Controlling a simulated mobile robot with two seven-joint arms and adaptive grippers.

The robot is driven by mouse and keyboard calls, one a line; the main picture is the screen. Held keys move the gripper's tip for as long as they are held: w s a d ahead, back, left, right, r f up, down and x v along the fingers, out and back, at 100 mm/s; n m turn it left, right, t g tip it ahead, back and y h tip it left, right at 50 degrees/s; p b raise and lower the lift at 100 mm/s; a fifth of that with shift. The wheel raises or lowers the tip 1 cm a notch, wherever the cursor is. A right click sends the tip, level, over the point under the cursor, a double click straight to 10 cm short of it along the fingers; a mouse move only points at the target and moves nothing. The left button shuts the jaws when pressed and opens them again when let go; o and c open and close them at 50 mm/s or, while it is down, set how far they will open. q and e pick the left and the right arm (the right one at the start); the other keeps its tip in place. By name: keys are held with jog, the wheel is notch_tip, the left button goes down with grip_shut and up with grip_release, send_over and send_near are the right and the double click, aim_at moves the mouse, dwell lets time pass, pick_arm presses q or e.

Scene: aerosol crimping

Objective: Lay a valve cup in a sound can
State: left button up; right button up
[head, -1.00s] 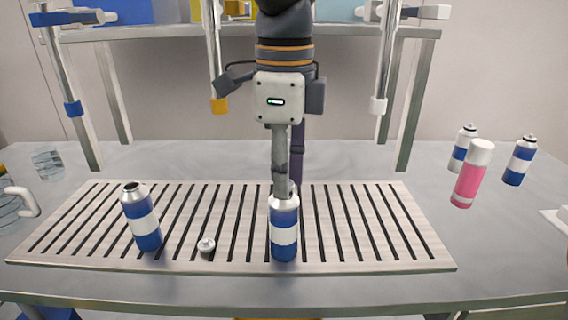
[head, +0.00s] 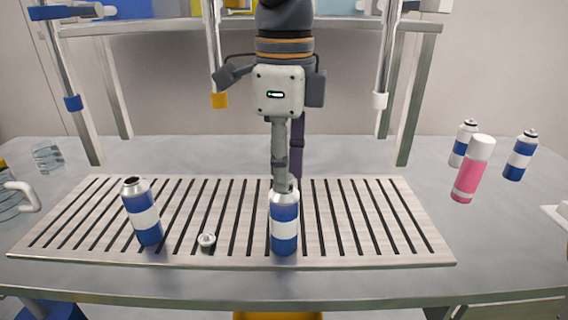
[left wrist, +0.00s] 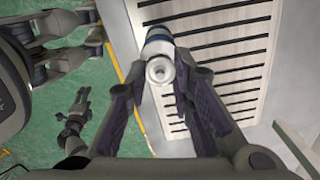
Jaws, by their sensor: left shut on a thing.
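A blue-and-white can (head: 284,236) stands upright on the slatted board (head: 355,256) near its middle. My left gripper (head: 284,186) points straight down over its mouth, shut on a small pale valve cup. In the left wrist view the valve cup (left wrist: 160,72) shows as a pale disc between the fingertips, over the can (left wrist: 159,36). Whether it is seated in the mouth or just above is hidden by the fingers. A second can (head: 145,221), open-topped, stands to the left. Another valve cup (head: 206,240) lies on the slats between the cans. I see no clear dent on either can.
A pink can with a white cap (head: 468,177) and two blue-and-white cans (head: 520,158) (head: 461,146) stand on the right of the table. A glass jug (head: 12,201) is at the left edge. Shelf posts (head: 390,70) rise behind.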

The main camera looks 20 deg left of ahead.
pick_arm(q)
jog(key=o, duration=1.3)
jog(key=shift+r, duration=3.5)
